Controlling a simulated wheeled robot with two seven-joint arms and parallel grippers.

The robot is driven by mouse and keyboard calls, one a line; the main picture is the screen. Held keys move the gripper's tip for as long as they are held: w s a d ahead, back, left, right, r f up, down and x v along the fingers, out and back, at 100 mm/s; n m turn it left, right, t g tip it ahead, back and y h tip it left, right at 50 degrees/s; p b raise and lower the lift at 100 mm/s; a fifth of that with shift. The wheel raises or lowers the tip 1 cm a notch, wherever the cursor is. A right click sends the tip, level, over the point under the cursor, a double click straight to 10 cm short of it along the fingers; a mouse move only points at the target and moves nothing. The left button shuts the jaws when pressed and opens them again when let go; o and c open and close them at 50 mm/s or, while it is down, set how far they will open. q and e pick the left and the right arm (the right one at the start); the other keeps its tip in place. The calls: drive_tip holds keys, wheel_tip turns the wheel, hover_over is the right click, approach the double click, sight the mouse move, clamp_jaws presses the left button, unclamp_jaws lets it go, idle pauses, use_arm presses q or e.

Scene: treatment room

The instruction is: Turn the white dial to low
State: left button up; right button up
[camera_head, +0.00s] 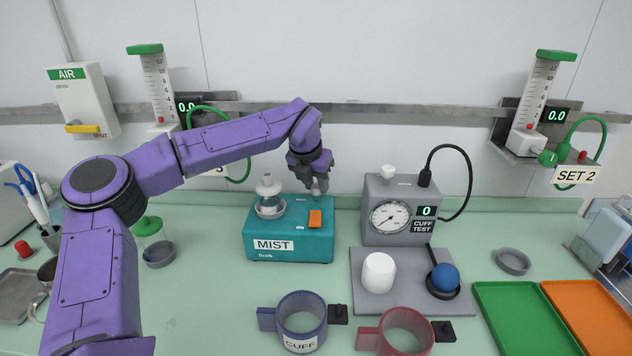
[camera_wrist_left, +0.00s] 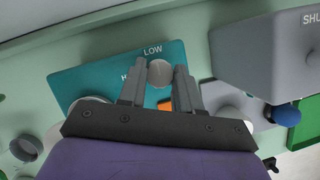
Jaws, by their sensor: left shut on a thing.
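My left gripper (camera_head: 317,184) reaches down over the box's back right top. In the left wrist view the round white dial (camera_wrist_left: 160,72) sits between the two fingers of my left gripper (camera_wrist_left: 162,88), which are shut on it. The word LOW shows just beyond the dial, and a label starting with H is partly hidden by the left finger. Any pointer mark on the dial cannot be made out. My right gripper is not in view.
A clear nebulizer cup (camera_head: 268,195) stands on the box's left top. The grey CUFF TEST box (camera_head: 402,208) is close on the right. Blue (camera_head: 302,320) and red (camera_head: 405,332) cuffs lie in front. Green (camera_head: 525,318) and orange (camera_head: 592,312) trays are at the right.

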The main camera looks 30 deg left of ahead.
use_arm(q)
drive_tip(key=o, duration=1)
drive_tip(key=b+v, duration=0.1)
drive_tip(key=v, duration=0.9)
drive_tip(key=shift+s+r, duration=0.15)
drive_tip(key=shift+r, duration=0.05)
